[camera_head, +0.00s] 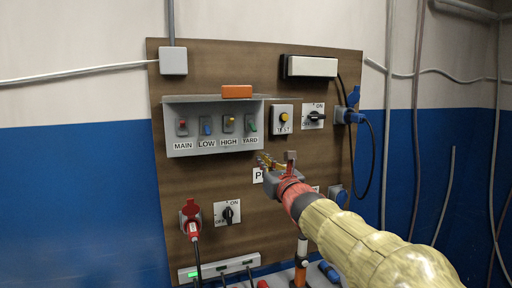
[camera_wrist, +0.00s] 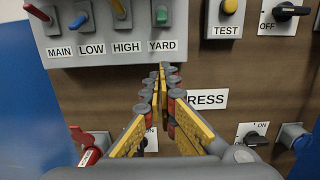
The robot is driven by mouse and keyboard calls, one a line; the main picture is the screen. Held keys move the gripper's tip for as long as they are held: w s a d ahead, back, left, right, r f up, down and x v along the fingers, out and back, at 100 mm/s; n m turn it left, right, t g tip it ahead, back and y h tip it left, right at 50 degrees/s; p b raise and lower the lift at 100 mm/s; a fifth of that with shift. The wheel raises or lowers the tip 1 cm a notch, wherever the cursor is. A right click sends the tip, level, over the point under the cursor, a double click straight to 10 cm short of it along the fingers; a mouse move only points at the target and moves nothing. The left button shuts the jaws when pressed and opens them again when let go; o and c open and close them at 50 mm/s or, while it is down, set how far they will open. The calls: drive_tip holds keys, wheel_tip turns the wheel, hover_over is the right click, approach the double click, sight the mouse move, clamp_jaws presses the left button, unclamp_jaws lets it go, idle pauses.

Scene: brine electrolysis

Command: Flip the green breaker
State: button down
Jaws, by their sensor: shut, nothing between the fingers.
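The green breaker (camera_head: 252,126) is the rightmost switch on the grey breaker box (camera_head: 212,149), above the label YARD. In the wrist view the green breaker (camera_wrist: 161,16) is near the top edge. Its lever looks to be in the lower part of its slot. My gripper (camera_head: 264,160) is just below the box's right end, near the board. In the wrist view my gripper (camera_wrist: 162,68) has its fingertips together with nothing between them. They are below the YARD label, apart from the lever.
Red (camera_head: 182,126), blue (camera_head: 206,128) and yellow (camera_head: 229,123) breakers sit left of the green one. A yellow TEST button (camera_head: 283,117) and a black rotary switch (camera_head: 317,117) are to the right. An orange block (camera_head: 237,91) is on top of the box.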

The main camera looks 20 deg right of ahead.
sight(253, 127)
drive_tip(key=w, duration=0.3)
drive_tip(key=w+p, duration=0.1)
drive_tip(key=w, duration=0.2)
drive_tip(key=w+r, duration=0.1)
drive_tip(key=w, duration=0.2)
drive_tip(key=shift+w, duration=0.4)
drive_tip(key=r, duration=0.1)
drive_tip(key=s+r+p, duration=0.1)
drive_tip(key=r+p, duration=0.1)
drive_tip(key=shift+s+r, duration=0.25)
drive_tip(key=shift+s, duration=0.1)
drive_tip(key=shift+r, duration=0.1)
